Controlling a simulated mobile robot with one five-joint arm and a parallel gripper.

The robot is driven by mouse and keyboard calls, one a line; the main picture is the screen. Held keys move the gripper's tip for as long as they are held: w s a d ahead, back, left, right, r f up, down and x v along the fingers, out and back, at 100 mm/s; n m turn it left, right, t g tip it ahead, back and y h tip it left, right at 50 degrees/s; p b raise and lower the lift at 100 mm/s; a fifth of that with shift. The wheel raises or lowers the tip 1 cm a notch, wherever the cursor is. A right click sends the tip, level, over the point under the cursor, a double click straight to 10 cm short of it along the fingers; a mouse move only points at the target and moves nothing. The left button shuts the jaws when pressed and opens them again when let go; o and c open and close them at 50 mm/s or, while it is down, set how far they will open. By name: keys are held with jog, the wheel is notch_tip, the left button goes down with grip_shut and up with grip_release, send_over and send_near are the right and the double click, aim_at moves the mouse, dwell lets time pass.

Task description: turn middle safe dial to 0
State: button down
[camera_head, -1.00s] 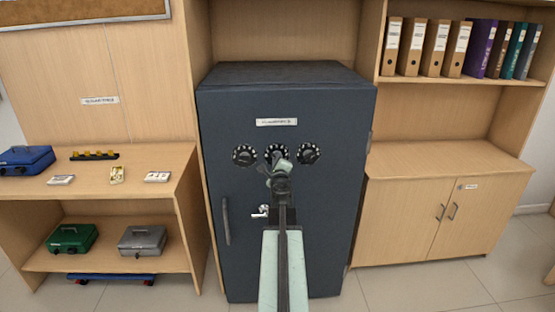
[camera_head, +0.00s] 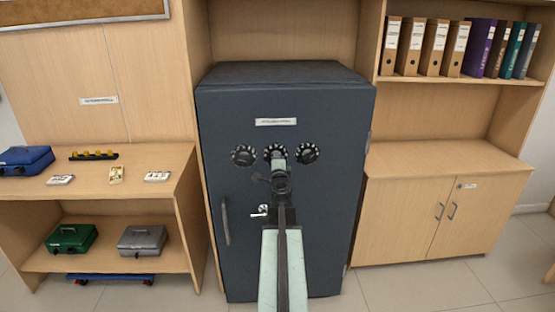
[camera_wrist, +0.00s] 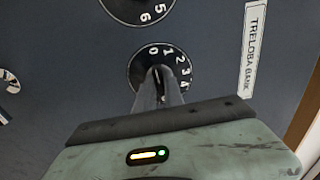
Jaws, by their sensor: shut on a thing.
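The dark blue safe (camera_head: 320,220) stands in the middle with a row of three black dials on its door. The middle dial (camera_head: 268,150) is partly hidden behind my gripper (camera_head: 278,164). In the wrist view the middle dial (camera_wrist: 184,62) shows white numbers 0 to 4 around its upper and right side, with 0 near the top. My gripper (camera_wrist: 158,82) is shut on its knob there. The left dial (camera_head: 244,155) and right dial (camera_head: 307,153) flank it. Part of another dial (camera_wrist: 140,8) shows 5 and 6 at the wrist view's top.
The safe's long handle (camera_head: 226,221) and small silver lever (camera_head: 261,211) are lower on the door. A shelf unit with cash boxes (camera_head: 68,238) stands left. A wooden cabinet (camera_head: 440,205) stands right. A white label (camera_head: 276,122) is above the dials.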

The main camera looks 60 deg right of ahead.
jog(key=shift+w+a, duration=0.1)
jog(key=c, duration=1.4)
grip_release()
jog(key=shift+c, duration=0.2)
